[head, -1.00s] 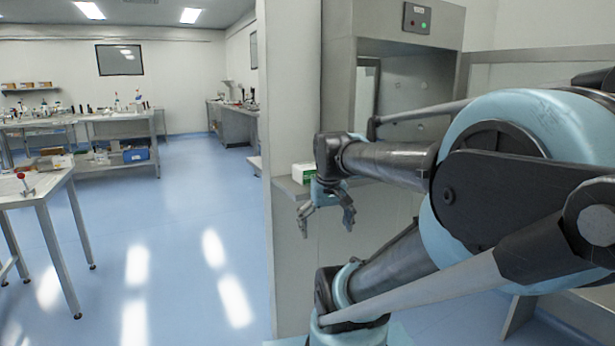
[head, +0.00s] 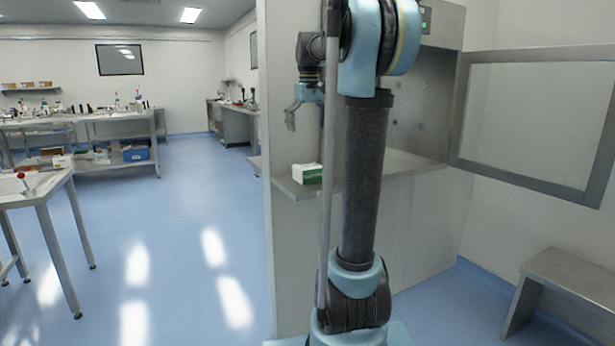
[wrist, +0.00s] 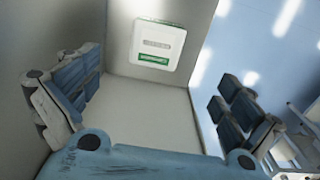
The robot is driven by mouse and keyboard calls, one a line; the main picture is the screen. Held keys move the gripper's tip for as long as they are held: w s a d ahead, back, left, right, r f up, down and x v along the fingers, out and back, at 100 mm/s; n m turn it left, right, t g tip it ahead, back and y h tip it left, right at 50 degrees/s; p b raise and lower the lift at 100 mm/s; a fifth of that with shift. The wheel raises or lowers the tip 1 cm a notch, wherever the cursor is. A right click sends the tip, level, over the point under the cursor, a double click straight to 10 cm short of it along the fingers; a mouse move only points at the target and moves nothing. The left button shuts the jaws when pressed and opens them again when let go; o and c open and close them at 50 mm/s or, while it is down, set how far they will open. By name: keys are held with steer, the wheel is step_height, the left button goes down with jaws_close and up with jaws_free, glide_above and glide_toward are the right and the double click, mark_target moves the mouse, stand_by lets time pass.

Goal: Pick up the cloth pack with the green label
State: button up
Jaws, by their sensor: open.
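The cloth pack (head: 308,173) is a white block with a green label. It lies on the grey ledge (head: 290,187) at the left end of the metal cabinet. In the wrist view the pack (wrist: 157,45) shows whole, with its green strip facing the camera, beyond my fingers near the top middle. My gripper (wrist: 155,105) is open and empty, with its fingers apart to the left and right of the view. In the head view my gripper (head: 291,118) hangs above the pack and a little left of it. It does not touch the pack.
A wall edge (head: 264,120) stands just left of the ledge, and the cabinet panel rises behind it. A metal bench (head: 560,275) is at the lower right. A work table (head: 40,195) stands at the far left. The blue floor between is clear.

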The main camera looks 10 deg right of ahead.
mark_target(308, 165)
steer(key=f, duration=0.5)
steer(key=w+f, duration=0.1)
steer(key=f, duration=1)
steer(key=shift+w+f, duration=0.2)
steer(key=shift+f, duration=0.1)
steer(key=shift+c, duration=0.2)
steer(key=c, duration=1.3)
